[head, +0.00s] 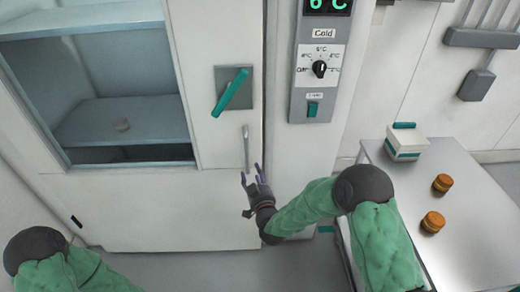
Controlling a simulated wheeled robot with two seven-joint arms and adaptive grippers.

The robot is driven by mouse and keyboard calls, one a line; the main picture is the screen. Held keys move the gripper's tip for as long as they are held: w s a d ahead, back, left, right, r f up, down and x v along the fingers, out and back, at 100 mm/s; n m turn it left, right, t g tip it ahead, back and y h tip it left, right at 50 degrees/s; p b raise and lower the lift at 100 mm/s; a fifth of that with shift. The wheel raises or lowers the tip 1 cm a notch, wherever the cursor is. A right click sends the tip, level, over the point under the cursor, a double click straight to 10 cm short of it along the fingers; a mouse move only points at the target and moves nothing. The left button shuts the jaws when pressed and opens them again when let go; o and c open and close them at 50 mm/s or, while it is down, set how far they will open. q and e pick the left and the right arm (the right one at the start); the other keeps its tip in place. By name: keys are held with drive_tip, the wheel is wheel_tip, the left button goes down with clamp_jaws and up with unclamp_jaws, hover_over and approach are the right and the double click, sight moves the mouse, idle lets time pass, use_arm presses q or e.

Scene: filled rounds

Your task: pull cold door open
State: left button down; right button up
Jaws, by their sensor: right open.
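The white cold door (215,150) fills the left and middle of the head view and looks shut against its frame. A large window in it shows pale blue shelves (130,118) inside. A teal lever (231,92) sits tilted on a grey plate near the door's right edge. Below it is a slim vertical metal handle (246,147). My right gripper (251,177) is open and empty, just below the handle's lower end; I cannot tell whether they touch. My left gripper is out of view; only part of that arm shows at the lower left.
A control panel (302,75) marked Cold, with a dial (319,69) and a teal switch (312,109), is right of the door. A metal table (470,225) at the right holds a white-and-teal box (406,146) and two orange-brown round items (442,183).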

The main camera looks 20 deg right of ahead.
sight(248, 154)
drive_tip(key=w+b, duration=0.1)
drive_tip(key=w, duration=0.2)
drive_tip(key=w+d, duration=0.1)
drive_tip(key=w, duration=0.3)
drive_tip(key=w+r+b, duration=0.1)
drive_tip(key=w, duration=0.3)
drive_tip(key=shift+d+b, duration=0.25)
drive_tip(key=shift+b, duration=0.05)
drive_tip(key=shift+c, duration=0.3)
drive_tip(key=shift+s, duration=0.1)
clamp_jaws()
